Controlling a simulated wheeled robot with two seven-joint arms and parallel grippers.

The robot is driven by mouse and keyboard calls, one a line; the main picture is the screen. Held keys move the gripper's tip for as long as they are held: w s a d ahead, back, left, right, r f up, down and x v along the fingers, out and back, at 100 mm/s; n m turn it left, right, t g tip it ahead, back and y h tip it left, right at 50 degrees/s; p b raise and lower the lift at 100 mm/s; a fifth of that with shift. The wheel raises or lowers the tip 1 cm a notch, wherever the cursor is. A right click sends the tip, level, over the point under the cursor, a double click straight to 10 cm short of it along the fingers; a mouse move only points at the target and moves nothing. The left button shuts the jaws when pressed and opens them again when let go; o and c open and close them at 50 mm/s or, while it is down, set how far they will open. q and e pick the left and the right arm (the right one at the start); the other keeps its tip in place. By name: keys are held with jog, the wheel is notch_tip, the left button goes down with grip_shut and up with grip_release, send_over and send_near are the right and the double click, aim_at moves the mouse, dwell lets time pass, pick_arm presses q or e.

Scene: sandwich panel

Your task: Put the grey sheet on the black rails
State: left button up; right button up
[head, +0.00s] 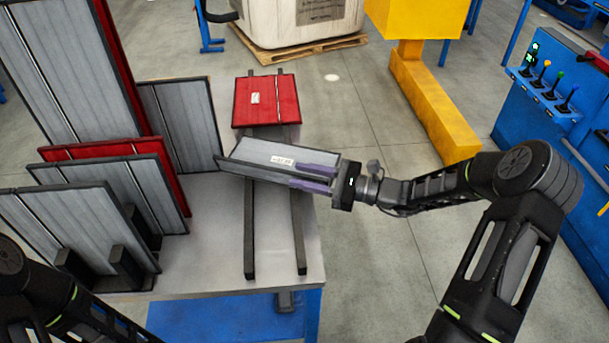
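A grey sheet (250,150) with a dark edge and a small white label is held tilted above the table, over the two black rails. My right gripper (311,178), with purple fingers, comes in from the right. Its fingers are on the sheet's right end, and it looks shut on it. The left black rail (249,235) and right black rail (298,235) run front to back along the table. Their middle parts are hidden by the held sheet. My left arm shows at the lower left, but its gripper is out of view.
A red panel (266,100) with a white label lies across the rails' far end. Several grey and red panels stand at the left, some in black holders (125,268). The near part of the rails is bare. A yellow post (430,100) and blue console (560,130) stand beyond.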

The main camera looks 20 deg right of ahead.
jog(key=b+v, duration=0.1)
jog(key=v, duration=1.1)
dwell(0.4)
